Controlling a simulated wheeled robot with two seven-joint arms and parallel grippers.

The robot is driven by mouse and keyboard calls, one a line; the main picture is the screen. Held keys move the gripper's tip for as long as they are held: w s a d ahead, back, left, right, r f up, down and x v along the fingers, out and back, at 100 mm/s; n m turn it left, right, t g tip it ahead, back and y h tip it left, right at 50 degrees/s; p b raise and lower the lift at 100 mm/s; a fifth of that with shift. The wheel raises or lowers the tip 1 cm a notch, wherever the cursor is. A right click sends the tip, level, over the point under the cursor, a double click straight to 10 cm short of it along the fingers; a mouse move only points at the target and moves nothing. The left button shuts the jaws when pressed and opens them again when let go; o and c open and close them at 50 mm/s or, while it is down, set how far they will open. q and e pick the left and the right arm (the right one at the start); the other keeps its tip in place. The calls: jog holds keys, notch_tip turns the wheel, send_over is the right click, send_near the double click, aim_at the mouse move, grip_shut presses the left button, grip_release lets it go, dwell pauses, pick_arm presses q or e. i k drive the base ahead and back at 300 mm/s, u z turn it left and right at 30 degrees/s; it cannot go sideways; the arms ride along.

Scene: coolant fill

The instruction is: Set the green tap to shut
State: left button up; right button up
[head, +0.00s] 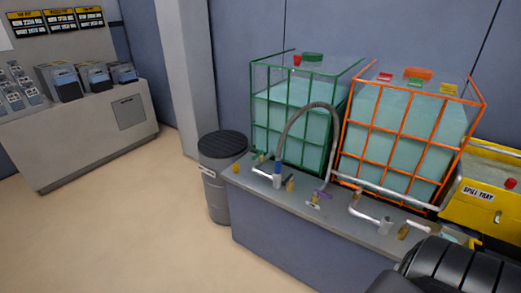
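A tank in a green cage (292,125) stands at the back of a grey bench, holding pale green liquid. A small brass-coloured piece (290,184) is beside that fitting. The tap parts here are too small for me to tell which one is the green tap or how its handle is turned. Neither of my grippers shows in the head view.
An orange-caged tank (405,140) stands to the right, with a similar pipe and grey fitting (385,226) before it. A grey hose (312,107) arches between. A yellow spill tray (487,196) is far right. A dark-lidded bin (220,185) stands left; floor further left is clear.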

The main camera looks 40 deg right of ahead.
aim_at(262, 154)
jog(key=z, duration=0.45)
jog(key=i, duration=0.75)
jog(key=z, duration=1.5)
jog(key=i, duration=0.6)
jog(key=z, duration=0.5)
